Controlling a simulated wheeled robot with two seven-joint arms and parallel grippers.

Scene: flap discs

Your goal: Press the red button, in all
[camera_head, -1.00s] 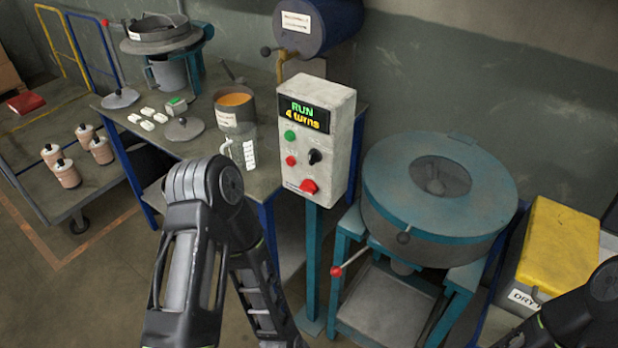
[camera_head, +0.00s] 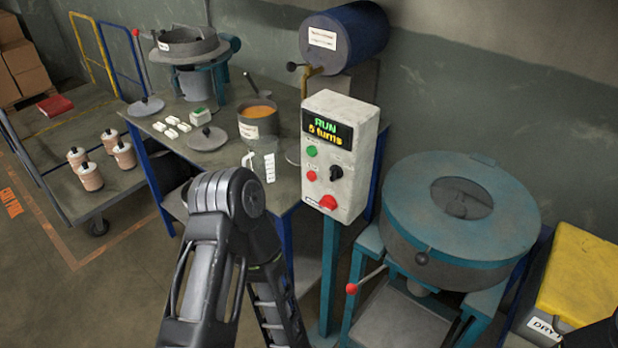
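The control box (camera_head: 340,155) stands on a teal post in the middle of the view. Its display (camera_head: 327,128) reads "RUN" and "5 turns". Below the display are a green button (camera_head: 311,151), a small red button (camera_head: 311,175), a black knob (camera_head: 336,173) and a larger red mushroom-shaped button (camera_head: 328,202). My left arm rises in front of the table, left of the box; its gripper is not visible. Only a dark bit of my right arm shows at the lower right corner, and its gripper is not visible either. Nothing touches the buttons.
A round teal mixer (camera_head: 463,205) with a red-knobbed lever (camera_head: 352,288) stands right of the box. A yellow-lidded bin (camera_head: 584,272) is at far right. The table on the left carries a pot (camera_head: 258,120), a clear jug (camera_head: 262,160) and lids. A cart holds several bottles.

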